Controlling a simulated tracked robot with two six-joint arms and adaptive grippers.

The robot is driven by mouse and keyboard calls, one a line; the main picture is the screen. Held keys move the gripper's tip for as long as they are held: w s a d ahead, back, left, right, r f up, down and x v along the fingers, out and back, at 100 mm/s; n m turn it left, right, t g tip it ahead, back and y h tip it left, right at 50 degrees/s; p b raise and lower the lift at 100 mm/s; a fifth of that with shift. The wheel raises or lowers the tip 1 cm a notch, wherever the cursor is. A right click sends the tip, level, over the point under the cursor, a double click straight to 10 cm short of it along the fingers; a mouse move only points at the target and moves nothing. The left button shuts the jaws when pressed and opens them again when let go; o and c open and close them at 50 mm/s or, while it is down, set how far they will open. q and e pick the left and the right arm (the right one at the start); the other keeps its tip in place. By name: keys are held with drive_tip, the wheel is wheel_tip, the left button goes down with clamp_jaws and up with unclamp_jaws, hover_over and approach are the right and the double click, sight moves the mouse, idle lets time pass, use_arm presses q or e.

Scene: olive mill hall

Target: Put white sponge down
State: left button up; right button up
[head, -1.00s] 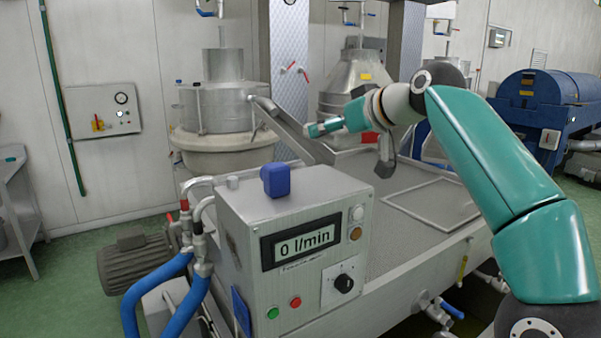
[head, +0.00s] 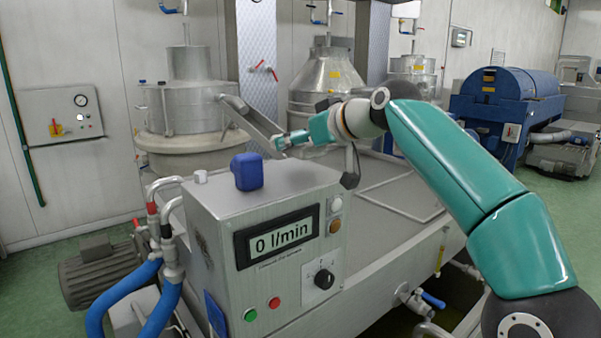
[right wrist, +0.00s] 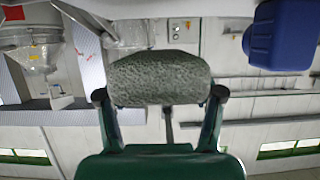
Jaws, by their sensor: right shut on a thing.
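My right gripper (head: 284,141) hangs over the back part of the steel control box's top (head: 290,178), behind and to the right of a blue canister (head: 247,171). In the right wrist view, its two fingers (right wrist: 159,94) are shut on the sponge (right wrist: 160,78), a porous rounded block that looks grey in this light. The sponge is too small to make out clearly in the head view. It appears held above the box top, without visible contact. My left gripper is not in view.
The blue canister also shows in the right wrist view (right wrist: 283,35). A small white cap-like piece (head: 200,177) stands on the box's left corner. The box top right of the canister is clear. A wide steel basin (head: 390,238) lies behind, with a metal chute (head: 250,122) beyond.

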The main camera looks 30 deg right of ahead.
sight(299, 174)
wheel_tip(299, 174, down, 3)
drive_tip(key=shift+s+f+b, duration=0.1)
drive_tip(key=shift+b, duration=0.55)
drive_tip(key=shift+f, duration=0.45)
drive_tip(key=shift+f, duration=0.15)
drive_tip(key=o, duration=0.9)
drive_tip(key=shift+o, duration=0.2)
drive_tip(key=shift+f, duration=0.1)
drive_tip(key=b+v, duration=0.2)
drive_tip(key=v, duration=1.4)
drive_tip(key=shift+s+r, duration=0.2)
drive_tip(key=shift+s, duration=0.15)
drive_tip(key=shift+d, duration=0.15)
